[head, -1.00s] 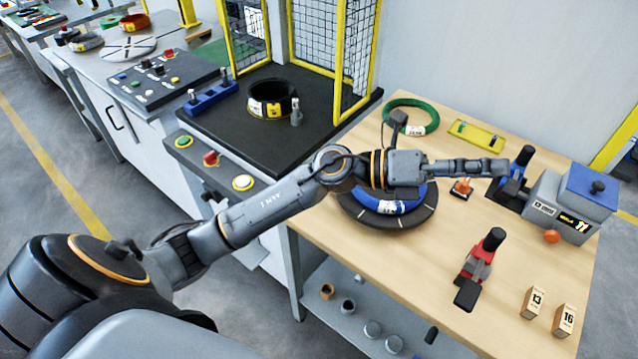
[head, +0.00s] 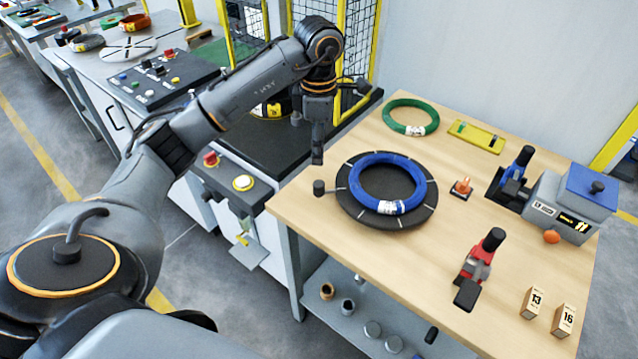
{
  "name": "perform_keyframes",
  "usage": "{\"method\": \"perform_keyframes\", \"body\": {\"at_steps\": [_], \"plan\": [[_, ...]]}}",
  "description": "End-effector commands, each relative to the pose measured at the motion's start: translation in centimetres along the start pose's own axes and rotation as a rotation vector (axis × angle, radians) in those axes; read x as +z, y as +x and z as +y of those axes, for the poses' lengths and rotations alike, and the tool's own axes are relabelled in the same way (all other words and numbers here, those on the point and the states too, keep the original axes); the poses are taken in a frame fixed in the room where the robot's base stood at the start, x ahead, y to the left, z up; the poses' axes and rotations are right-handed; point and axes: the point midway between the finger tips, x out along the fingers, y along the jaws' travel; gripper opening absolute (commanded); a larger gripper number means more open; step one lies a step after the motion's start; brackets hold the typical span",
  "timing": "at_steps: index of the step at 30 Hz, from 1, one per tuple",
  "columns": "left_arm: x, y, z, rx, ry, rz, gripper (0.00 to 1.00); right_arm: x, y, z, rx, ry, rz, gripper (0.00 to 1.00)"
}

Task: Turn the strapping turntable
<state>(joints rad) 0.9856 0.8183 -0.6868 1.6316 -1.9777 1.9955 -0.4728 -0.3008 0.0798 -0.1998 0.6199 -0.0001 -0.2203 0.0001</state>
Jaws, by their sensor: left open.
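The strapping turntable (head: 366,213) is a dark round disc with pale radial marks, lying on the wooden table. A blue coil (head: 424,193) with a white label lies flat on it. A small dark upright knob (head: 319,187) stands at the turntable's left rim. My left gripper (head: 317,159) points down just above and behind this knob, apart from it. It is open and seems empty, though the gap between its fingers is hard to see from this side. My right gripper is not in view.
A green coil (head: 389,123) and a yellow tray (head: 478,136) lie at the table's back. A small orange-topped piece (head: 462,187), a grey-blue strapping device (head: 560,205), a red-black tool (head: 475,268) and numbered blocks (head: 535,301) stand right. A caged machine (head: 255,150) adjoins left.

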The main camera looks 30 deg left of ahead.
Motion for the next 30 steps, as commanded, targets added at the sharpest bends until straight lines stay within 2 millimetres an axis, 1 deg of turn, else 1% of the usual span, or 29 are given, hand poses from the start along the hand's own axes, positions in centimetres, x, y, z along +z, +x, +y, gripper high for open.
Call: {"method": "perform_keyframes", "body": {"at_steps": [1, 5, 9, 15, 18, 21, 25, 30], "plan": [[0.0, 1.0, -0.2, -0.006, 0.002, 0.001, 0.51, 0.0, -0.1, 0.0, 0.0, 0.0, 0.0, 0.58], [0.1, 3.5, -0.2, -0.008, 0.001, 0.0, 0.51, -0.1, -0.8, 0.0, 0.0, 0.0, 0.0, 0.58], [0.1, 6.5, -0.2, -0.008, 0.0, -0.001, 0.51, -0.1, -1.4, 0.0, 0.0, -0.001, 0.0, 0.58], [0.1, 10.2, -0.2, -0.005, 0.001, -0.003, 0.51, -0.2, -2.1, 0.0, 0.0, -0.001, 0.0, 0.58], [0.2, 11.4, -0.2, -0.005, 0.001, -0.004, 0.51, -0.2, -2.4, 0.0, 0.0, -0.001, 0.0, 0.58], [0.2, 12.1, -0.2, -0.003, 0.002, -0.004, 0.51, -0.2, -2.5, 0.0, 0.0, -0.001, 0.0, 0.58], [0.2, 12.6, -0.1, -0.002, 0.001, -0.004, 0.51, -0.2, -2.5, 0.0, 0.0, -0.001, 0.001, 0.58], [0.2, 12.6, -0.1, -0.001, 0.002, -0.005, 0.51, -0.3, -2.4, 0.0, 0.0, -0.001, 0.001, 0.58]]}}
